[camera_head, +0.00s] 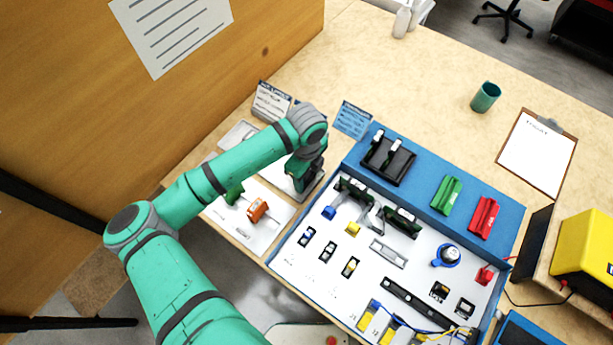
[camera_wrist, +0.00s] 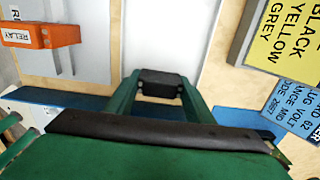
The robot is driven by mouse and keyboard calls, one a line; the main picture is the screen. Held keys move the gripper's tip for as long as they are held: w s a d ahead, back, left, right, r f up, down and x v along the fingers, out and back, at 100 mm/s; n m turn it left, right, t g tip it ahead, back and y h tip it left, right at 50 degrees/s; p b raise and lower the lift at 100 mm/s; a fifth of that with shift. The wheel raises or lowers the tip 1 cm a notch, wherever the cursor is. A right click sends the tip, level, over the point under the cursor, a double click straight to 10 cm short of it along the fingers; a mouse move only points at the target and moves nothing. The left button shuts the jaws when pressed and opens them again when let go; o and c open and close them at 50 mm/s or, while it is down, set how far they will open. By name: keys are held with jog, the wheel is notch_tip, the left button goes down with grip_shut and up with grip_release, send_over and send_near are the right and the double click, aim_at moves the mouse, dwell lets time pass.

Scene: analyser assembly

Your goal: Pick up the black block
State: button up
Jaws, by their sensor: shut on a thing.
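The black block (camera_wrist: 158,84) is between the tips of my gripper (camera_wrist: 158,88) in the wrist view, with a green finger on each side of it. My gripper is shut on the block. Behind it is a pale grey-white surface; I cannot tell the gap between block and surface. In the head view my gripper (camera_head: 303,186) points down over the white tray area left of the blue-edged board, and the block is hidden there by the hand.
An orange relay (camera_head: 257,211) and a green part (camera_head: 234,193) stand on the white panel near my gripper. Label signs (camera_head: 271,102) stand behind. The blue-edged board (camera_head: 437,215) at right holds several parts. A teal cup (camera_head: 485,97) and clipboard (camera_head: 537,152) lie farther right.

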jog(key=shift+r, duration=0.5)
notch_tip(320, 180, up, 2)
jog(key=shift+r, duration=0.15)
jog(key=s+a+r, duration=0.9)
jog(key=s, duration=0.1)
jog(key=shift+s+a+r, duration=0.15)
jog(key=shift+s+r, duration=0.05)
jog(key=shift+r, duration=0.1)
jog(key=o, duration=0.3)
jog(key=shift+c, duration=1.2)
